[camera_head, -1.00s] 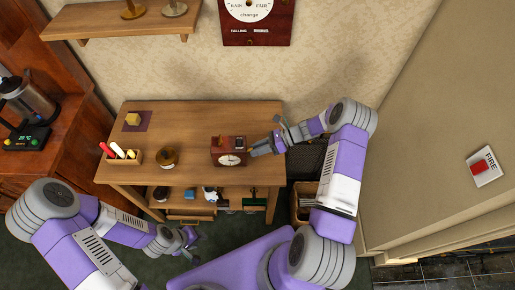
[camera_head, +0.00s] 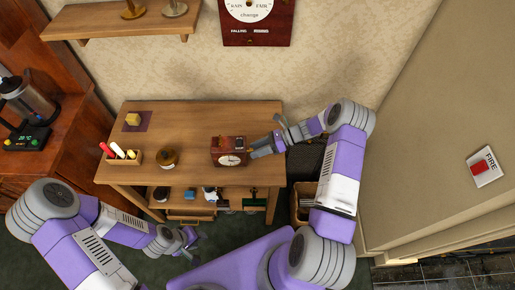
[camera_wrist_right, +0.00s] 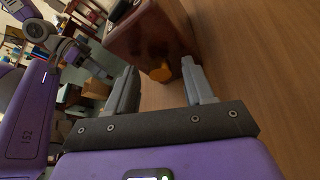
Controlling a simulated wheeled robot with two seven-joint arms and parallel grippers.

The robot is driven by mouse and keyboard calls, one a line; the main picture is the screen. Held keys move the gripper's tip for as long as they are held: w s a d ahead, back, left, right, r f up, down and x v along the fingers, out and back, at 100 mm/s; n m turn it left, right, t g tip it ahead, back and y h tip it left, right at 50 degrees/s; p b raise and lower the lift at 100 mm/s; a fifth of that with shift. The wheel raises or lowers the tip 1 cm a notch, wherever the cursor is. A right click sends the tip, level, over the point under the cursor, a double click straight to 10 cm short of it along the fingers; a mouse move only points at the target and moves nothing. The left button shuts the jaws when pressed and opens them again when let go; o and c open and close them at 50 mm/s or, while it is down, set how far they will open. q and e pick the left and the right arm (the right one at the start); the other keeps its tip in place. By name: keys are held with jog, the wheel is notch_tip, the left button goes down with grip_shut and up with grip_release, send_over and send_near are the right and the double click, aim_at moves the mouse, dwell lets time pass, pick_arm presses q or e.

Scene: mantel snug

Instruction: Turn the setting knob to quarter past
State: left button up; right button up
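A dark red-brown mantel clock (camera_head: 226,146) with a white dial (camera_head: 231,160) stands on the wooden table. It also shows in the right wrist view as a wooden case (camera_wrist_right: 145,38). An orange-yellow knob (camera_wrist_right: 160,73) sticks out of the case side facing my right gripper. My right gripper (camera_wrist_right: 159,64) is open, its two grey fingers apart on either side of the knob, with no clear contact visible. The dial hands are too small to read. My left gripper (camera_head: 188,243) hangs low in front of the table, away from the clock; its opening is unclear.
A shelf below holds several small items. The tabletop behind the clock is clear. A wall stands to the right.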

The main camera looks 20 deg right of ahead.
jog(key=shift+d, duration=0.1)
jog(key=v, duration=0.7)
jog(key=shift+d+r, duration=0.1)
jog(key=shift+d, duration=0.1)
dwell(0.3)
